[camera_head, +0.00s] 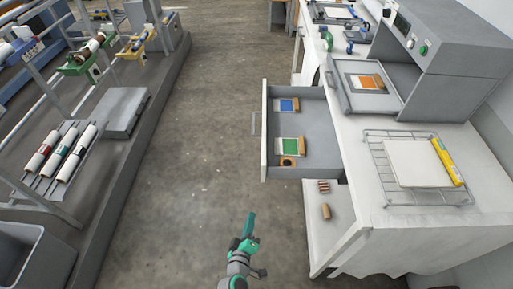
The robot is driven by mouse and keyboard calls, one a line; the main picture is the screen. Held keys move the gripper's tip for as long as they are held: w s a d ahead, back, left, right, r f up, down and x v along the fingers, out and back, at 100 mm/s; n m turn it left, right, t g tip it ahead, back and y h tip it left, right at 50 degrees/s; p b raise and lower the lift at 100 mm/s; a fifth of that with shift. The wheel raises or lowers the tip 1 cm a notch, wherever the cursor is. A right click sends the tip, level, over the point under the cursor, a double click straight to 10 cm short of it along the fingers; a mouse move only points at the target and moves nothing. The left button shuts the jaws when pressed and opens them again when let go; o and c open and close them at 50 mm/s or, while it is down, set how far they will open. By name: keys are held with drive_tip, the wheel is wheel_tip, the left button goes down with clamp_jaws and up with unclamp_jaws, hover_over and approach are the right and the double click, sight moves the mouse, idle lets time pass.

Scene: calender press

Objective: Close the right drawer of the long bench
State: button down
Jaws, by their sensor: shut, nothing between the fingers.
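The right drawer (265,160) of the long bench (345,190) is pulled out to the left, over the aisle. It has a white front, a grey interior and a bar handle (254,124) on its left face. Inside lie a blue-marked packet (288,105), a green-marked packet (290,146) and a small orange item (288,162). My gripper (250,222) is shut and empty. In the picture it shows below and slightly left of the drawer front, apart from it, over the floor. Its fingertips are small in this view.
A lower shelf (322,230) juts out below the drawer. The left platform (140,120) bears rollers. The aisle floor (200,140) between is clear.

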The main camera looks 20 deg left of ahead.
drive_tip(key=w+a+r+n+t+h, duration=0.1)
drive_tip(key=w+a+r+n+t, duration=0.15)
drive_tip(key=w+a+r, duration=0.4)
drive_tip(key=w+a+r+n+t, duration=0.1)
drive_tip(key=w+a+r+n, duration=0.2)
drive_tip(key=w, duration=0.7)
drive_tip(key=w+d, duration=0.3)
drive_tip(key=w, duration=0.7)
drive_tip(key=shift+d, duration=0.15)
drive_tip(key=shift+w+f, duration=0.1)
drive_tip(key=shift+w, duration=0.05)
